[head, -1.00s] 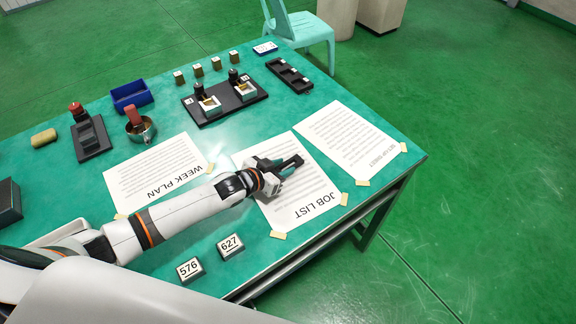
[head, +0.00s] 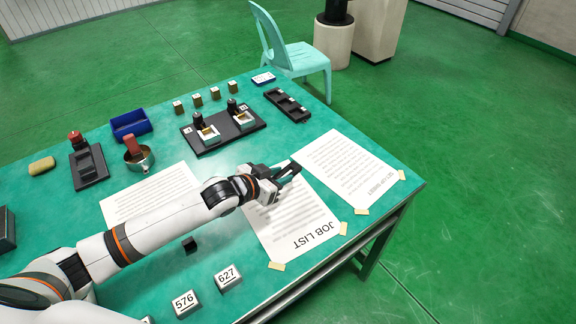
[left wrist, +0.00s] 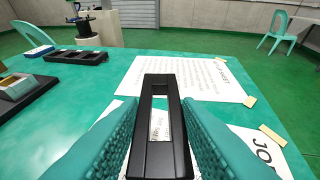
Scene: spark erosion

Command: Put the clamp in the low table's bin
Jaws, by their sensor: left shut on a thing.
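My left gripper (head: 279,182) is above the JOB LIST sheet on the green table (head: 330,125). It is shut on a black part, seemingly the clamp (head: 290,170). In the left wrist view the clamp (left wrist: 158,130) is a long black frame with a slot, held between the two teal finger pads and pointing away from me. I cannot tell a low table or its bin for sure; a blue open box (head: 131,125) stands at the table's back left. My right gripper is not in view.
A black plate (head: 224,130) with two posts and a black tray (head: 288,104) lie behind the gripper. A turquoise chair (head: 297,58) stands beyond the table.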

